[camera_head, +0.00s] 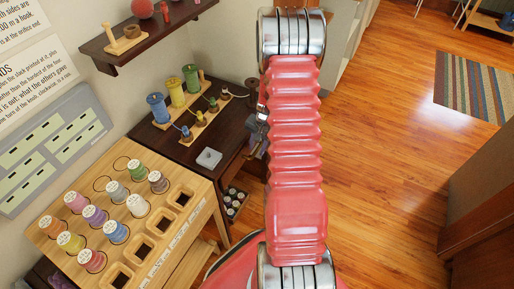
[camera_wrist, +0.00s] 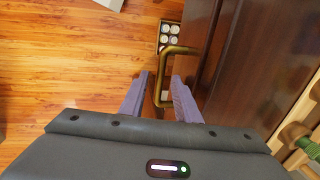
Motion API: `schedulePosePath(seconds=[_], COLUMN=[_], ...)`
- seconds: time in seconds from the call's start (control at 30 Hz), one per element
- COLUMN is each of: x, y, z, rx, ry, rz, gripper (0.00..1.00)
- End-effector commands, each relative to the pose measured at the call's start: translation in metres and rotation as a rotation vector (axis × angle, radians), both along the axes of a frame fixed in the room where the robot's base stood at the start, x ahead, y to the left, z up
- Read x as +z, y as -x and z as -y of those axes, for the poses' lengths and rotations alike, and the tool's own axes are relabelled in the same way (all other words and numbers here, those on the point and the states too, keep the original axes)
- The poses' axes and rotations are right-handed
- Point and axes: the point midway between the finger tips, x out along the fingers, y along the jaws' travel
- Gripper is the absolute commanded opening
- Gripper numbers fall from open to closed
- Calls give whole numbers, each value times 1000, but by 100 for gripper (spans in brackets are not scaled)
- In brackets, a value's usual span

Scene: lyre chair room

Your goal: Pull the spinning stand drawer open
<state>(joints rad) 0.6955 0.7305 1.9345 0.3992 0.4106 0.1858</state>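The spinning stand (camera_head: 225,133) is a dark wooden table against the wall, left of my arm in the head view. In the wrist view its dark wood face (camera_wrist: 240,65) fills the right side. A curved brass handle (camera_wrist: 163,62) sticks out from this face. My gripper (camera_wrist: 159,77) is open, with one finger on each side of the handle's outer bar. A gap shows between the left finger and the bar; contact on the right is unclear. In the head view my arm hides most of the gripper and the drawer front.
A light wooden rack (camera_head: 150,215) with several thread spools stands at the lower left. Bobbins and a grey square piece (camera_head: 209,158) lie on the stand top. A low box (camera_wrist: 171,36) of round white-topped items sits below the handle. Wooden floor (camera_head: 385,130) is clear to the right.

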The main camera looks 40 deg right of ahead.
Motion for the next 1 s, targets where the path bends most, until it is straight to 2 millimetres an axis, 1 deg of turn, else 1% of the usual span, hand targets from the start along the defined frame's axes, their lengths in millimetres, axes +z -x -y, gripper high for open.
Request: schedulePosePath(seconds=[0.1,0.33,0.77,1.0], x=[-3,-3,-3,-3], y=[-1,-1,-1,-1], z=[0,0,0,-1], rx=[1,1,1,1], ry=[1,1,1,0], rz=[0,0,0,0], gripper=[29,29,0,0])
